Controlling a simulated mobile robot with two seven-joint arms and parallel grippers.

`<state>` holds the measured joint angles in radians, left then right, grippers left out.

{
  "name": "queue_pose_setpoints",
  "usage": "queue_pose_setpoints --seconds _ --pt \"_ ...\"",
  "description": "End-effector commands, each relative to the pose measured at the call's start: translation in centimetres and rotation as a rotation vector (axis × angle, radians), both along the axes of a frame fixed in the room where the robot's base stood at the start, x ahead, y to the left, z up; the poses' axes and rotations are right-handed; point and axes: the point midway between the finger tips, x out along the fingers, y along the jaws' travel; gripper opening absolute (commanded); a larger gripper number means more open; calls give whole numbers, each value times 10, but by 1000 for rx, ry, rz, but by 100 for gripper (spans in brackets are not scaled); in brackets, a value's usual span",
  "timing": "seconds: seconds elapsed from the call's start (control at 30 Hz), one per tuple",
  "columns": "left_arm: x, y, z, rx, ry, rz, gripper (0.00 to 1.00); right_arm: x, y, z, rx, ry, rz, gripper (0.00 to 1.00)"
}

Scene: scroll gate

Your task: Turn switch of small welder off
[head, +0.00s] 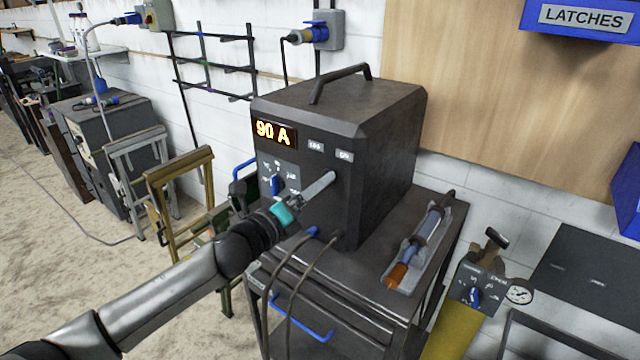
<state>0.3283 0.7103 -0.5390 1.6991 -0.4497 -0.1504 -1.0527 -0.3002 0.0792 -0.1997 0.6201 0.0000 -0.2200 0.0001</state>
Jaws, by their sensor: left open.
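The small welder (385,150) is a dark box with a carry handle on top, standing on a dark cart. Its front display (273,132) is lit and reads 90 A. Two small labels (330,151), which seem to read OFF and ON, sit right of the display. A blue dial knob (275,185) is below the display. My left gripper (322,187) is open in front of the welder's front panel, below the labels. I cannot tell whether it touches the panel. I cannot make out the power switch; the gripper may hide it. My right gripper is not in view.
The cart top (366,295) carries a torch-like tool in a holder (422,245) right of the welder. Two cables hang from the welder's lower front. Folding stands (180,195) and a grey cabinet (105,150) stand left.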

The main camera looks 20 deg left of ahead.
Motion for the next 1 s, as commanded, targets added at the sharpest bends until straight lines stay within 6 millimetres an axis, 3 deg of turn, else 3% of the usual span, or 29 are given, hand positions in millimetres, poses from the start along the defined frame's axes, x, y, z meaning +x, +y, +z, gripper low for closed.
queue_pose_setpoints --seconds 0.2,0.6,1.0 --pt "19 -7 0 0 -1 0 90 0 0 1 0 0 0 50" --pt "23 -8 0 1 0 0 90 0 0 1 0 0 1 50" --pt "22 -8 0 0 0 0 45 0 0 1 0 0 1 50"
